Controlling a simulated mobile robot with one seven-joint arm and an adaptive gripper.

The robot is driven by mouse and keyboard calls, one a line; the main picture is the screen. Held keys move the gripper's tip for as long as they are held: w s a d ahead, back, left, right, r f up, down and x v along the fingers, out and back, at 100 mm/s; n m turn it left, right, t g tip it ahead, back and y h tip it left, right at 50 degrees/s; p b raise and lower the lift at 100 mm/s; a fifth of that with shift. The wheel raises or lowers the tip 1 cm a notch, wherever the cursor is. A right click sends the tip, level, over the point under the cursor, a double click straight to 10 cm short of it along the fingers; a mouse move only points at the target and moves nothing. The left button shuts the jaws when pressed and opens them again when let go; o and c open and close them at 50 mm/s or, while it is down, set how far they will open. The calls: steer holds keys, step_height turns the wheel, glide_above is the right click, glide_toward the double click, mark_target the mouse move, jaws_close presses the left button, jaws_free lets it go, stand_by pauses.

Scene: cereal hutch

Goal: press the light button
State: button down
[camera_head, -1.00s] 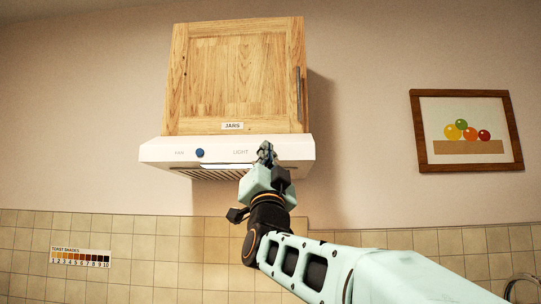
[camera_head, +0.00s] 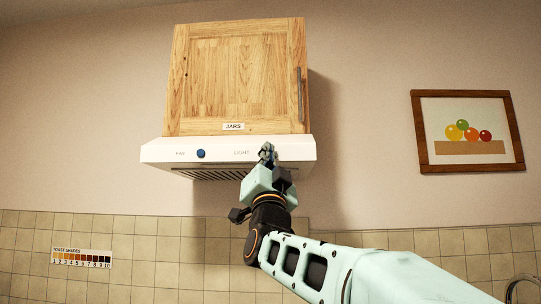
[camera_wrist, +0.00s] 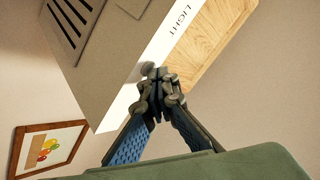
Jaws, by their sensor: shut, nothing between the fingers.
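The white range hood (camera_head: 225,146) hangs under a wooden cabinet and carries the printed word LIGHT (camera_head: 241,153) on its front face. My gripper (camera_head: 268,152) is shut and empty, with its fingertips at the front face just right of that word. It hides the spot there in the head view. In the wrist view the closed fingertips (camera_wrist: 158,75) are at the hood's white front strip, and a small grey round shape (camera_wrist: 147,69), perhaps the light button, shows right beside them. I cannot tell whether they touch it. The hood's underside shows no lit strip.
A blue knob (camera_head: 200,153) sits beside the word FAN. The wooden cabinet (camera_head: 238,75), labelled JARS, is directly above. A framed fruit picture (camera_head: 465,130) hangs at right, and a toast shade chart (camera_head: 81,257) is on the tiles at lower left.

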steer(key=shift+s+b, duration=0.55)
steer(key=shift+s, duration=0.2)
steer(key=shift+s+f, duration=0.1)
steer(key=s+b, duration=0.3)
steer(key=s, duration=0.1)
steer(key=shift+s+a, duration=0.1)
steer(key=shift+s, duration=0.3)
steer(key=shift+w, duration=0.1)
